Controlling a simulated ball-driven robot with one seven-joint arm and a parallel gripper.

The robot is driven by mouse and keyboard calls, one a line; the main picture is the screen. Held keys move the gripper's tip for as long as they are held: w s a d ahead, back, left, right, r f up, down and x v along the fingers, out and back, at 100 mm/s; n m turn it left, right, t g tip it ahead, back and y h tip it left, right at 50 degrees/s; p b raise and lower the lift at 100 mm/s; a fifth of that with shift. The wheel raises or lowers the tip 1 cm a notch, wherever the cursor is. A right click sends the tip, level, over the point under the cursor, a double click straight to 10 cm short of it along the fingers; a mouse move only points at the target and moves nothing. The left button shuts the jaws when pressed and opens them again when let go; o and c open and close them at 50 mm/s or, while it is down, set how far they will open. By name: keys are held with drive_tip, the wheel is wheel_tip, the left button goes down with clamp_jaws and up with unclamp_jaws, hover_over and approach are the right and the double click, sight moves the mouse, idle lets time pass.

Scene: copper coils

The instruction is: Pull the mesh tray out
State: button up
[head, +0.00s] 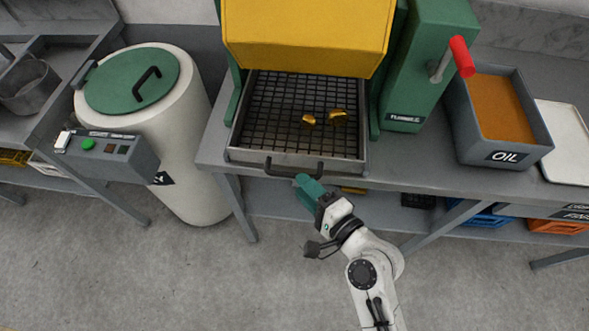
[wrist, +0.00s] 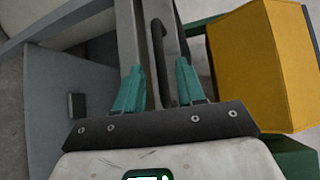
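The mesh tray (head: 345,156) sits on the bench under the yellow hood, with a dark mesh floor and a grey front wall. Two gold-coloured pieces (head: 338,115) lie on the mesh. A dark bar handle (head: 318,175) projects from the tray's front; in the wrist view the handle (wrist: 157,40) runs lengthwise between the fingers. My gripper (head: 303,182) is at the handle's front, near its middle. In the wrist view, my gripper's (wrist: 160,75) teal fingers stand apart on either side of the handle. I cannot tell whether either finger touches it.
The green machine has a red-handled lever (head: 462,57) at right. An oil bin (head: 552,128) stands farther right on the bench. A white drum (head: 180,120) and a button box (head: 125,158) are at left. The floor in front is clear.

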sight(290, 175)
drive_tip(key=x, duration=0.5)
drive_tip(key=shift+w+a+p, duration=0.2)
drive_tip(key=shift+a+p, duration=0.1)
drive_tip(key=shift+p, duration=0.05)
drive_tip(key=shift+f, duration=0.1)
clamp_jaws()
